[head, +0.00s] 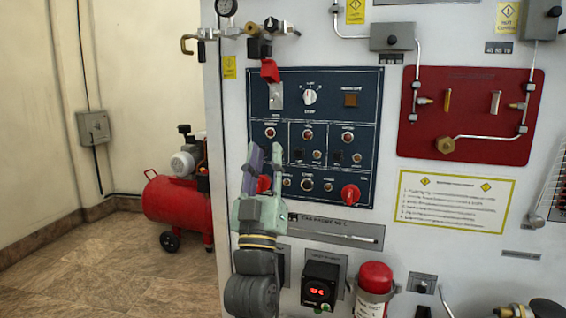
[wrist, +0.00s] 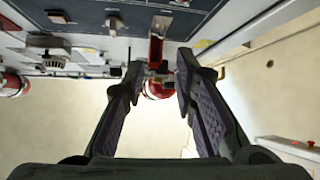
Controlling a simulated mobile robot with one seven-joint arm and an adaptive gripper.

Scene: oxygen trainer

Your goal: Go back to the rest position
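My gripper (head: 264,150) is in front of the lower left of the dark blue control panel (head: 375,93) in the head view, fingers pointing up. It covers part of the panel, including most of a red knob (head: 264,184). In the wrist view my gripper (wrist: 158,70) has its two fingers spread apart, with nothing held between them. A red lever (wrist: 156,48) shows beyond the gap between the fingertips; I cannot tell its exact distance. The red lever (head: 269,70) also shows in the head view, above the gripper at the panel's upper left corner.
A red board (head: 470,90) with pipes is at right. A red cylinder (head: 374,278) and a black display box (head: 320,284) stick out below the panel, right of my gripper. A red compressor (head: 180,205) stands on the floor at left. Floor (head: 90,270) at front left is clear.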

